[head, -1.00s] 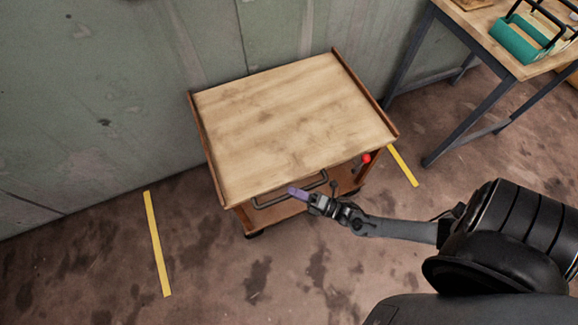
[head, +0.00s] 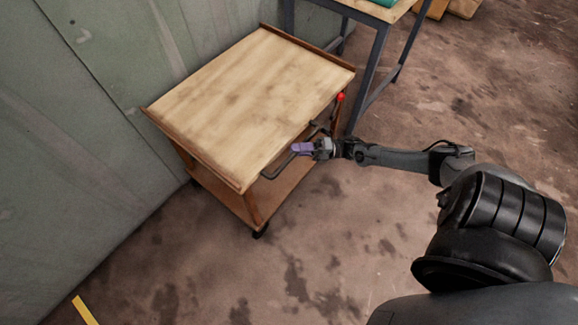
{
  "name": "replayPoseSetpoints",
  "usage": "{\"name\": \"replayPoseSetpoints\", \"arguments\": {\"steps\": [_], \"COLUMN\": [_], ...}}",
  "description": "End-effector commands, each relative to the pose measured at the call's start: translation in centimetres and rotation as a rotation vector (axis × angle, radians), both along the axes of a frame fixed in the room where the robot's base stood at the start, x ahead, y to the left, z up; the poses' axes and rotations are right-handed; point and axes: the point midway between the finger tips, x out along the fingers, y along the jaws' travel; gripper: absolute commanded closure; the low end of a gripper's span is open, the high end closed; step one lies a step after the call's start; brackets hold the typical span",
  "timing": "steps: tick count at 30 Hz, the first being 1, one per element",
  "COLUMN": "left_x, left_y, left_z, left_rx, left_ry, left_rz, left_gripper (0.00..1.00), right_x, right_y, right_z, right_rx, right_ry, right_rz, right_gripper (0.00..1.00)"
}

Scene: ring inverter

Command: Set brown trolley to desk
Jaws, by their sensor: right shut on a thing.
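The brown trolley (head: 247,95) has a pale wooden top, brown raised edges, a lower shelf and dark castors. It stands on the floor at an angle, beside the grey-green wall. A dark bar handle (head: 280,172) is on its near right side. My right gripper (head: 302,149), with purple fingertips, is shut on the trolley handle. The desk (head: 376,50), with a wooden top and dark metal legs, is at the top of the head view, just behind the trolley's far right corner. Most of its top is cut off. My left gripper is not in view.
A red knob (head: 340,97) sticks up at the trolley's right corner. A green item (head: 380,3) lies on the desk. Boxes (head: 452,8) lie on the floor at the top right. A yellow floor line (head: 85,311) is at lower left. The floor in front is clear.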

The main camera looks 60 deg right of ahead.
Motion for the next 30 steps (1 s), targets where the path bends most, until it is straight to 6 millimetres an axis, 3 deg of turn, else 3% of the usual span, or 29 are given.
{"name": "replayPoseSetpoints", "arguments": {"steps": [7, 20, 21, 24, 30], "left_x": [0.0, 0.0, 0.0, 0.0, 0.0], "left_y": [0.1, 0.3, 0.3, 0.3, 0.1], "left_z": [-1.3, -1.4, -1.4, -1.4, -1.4], "left_rx": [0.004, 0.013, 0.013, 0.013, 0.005], "left_ry": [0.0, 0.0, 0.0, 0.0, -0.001], "left_rz": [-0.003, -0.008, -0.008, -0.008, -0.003], "left_gripper": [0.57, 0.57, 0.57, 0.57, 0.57], "right_x": [-0.2, -0.2, -0.2, -0.2, -0.2], "right_y": [-2.9, -3.5, -3.5, -3.5, -3.4], "right_z": [0.0, 0.1, 0.1, 0.1, 0.0], "right_rx": [0.0, 0.001, 0.0, 0.0, 0.001], "right_ry": [-0.005, -0.002, -0.001, -0.001, 0.0], "right_rz": [0.002, 0.0, 0.0, 0.0, 0.001], "right_gripper": [1.0, 1.0, 0.75, 0.6, 0.57]}}
